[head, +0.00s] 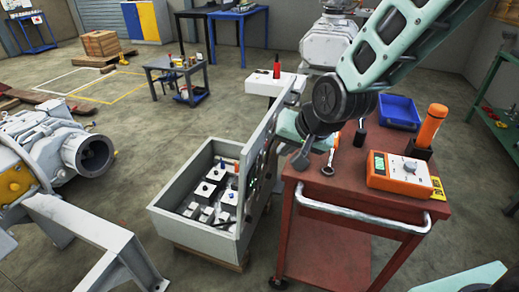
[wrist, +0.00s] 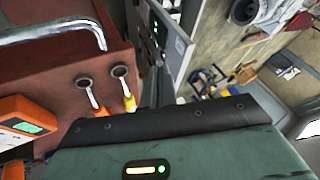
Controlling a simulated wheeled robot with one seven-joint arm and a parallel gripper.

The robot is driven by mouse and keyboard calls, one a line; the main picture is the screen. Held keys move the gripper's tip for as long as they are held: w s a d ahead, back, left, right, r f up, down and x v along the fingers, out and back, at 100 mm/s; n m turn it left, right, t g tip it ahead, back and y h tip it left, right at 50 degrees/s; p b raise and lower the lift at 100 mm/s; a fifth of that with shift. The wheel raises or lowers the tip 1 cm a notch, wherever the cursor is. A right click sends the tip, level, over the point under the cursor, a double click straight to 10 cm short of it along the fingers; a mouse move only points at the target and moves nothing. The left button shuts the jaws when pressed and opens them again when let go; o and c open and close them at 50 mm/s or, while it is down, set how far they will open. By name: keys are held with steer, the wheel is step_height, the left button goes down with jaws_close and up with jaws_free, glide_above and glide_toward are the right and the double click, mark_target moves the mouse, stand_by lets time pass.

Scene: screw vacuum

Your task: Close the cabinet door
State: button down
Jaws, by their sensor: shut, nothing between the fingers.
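The grey cabinet (head: 168,207) is an open box on a low wooden base in the head view, with blocks and components inside. Its door (head: 262,150) stands swung open and upright along the box's right side. The door shows edge-on near the top of the wrist view (wrist: 177,45), with green lights on it. My gripper (head: 288,124) is just right of the door, between it and the red cart.
The red cart (head: 325,185) stands close on the right, with wrenches (head: 328,160), an orange meter (head: 398,172) and a blue bin (head: 399,111) on it. Large grey machinery (head: 50,150) is at left. Open floor lies behind the cabinet.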

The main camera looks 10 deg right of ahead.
steer(key=w+d+m, duration=0.1)
steer(key=w, duration=0.2)
steer(key=t+p, duration=0.1)
steer(key=p, duration=0.1)
glide_toward(252, 153)
step_height(252, 153, down, 4)
steer(key=w, duration=0.2)
steer(key=shift+w+a+r, duration=0.15)
steer(key=shift+w+a, duration=0.1)
steer(key=shift+a, duration=0.2)
steer(key=shift+a, duration=0.1)
